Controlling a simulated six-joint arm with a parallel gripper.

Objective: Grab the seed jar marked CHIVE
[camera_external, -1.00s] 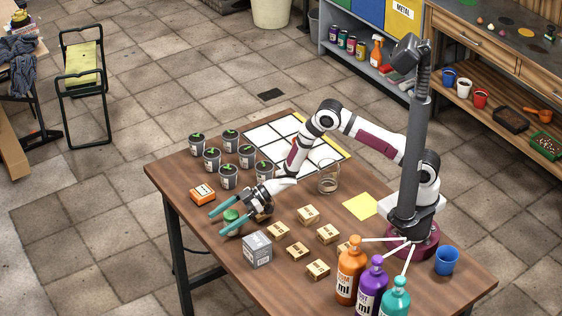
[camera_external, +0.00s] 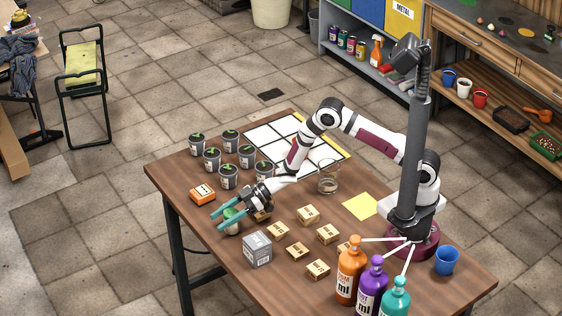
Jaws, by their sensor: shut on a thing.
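My gripper (camera_external: 216,219) is near the table's left front edge, its teal fingers shut on a small jar (camera_external: 231,214) with a green lid. One finger passes on each side of the jar, and its pale lower part shows below the near finger. The jar looks upright. Its label is too small and too covered to read, so I cannot tell whether it says CHIVE. I cannot tell whether its base touches the table.
Several grey pots with green tops (camera_external: 228,177) stand behind the gripper. An orange box (camera_external: 202,193), a grey box (camera_external: 257,249) and several small cardboard boxes (camera_external: 298,251) are around it. A glass jar (camera_external: 328,178), bottles (camera_external: 350,272) and a blue cup (camera_external: 446,261) stand farther right.

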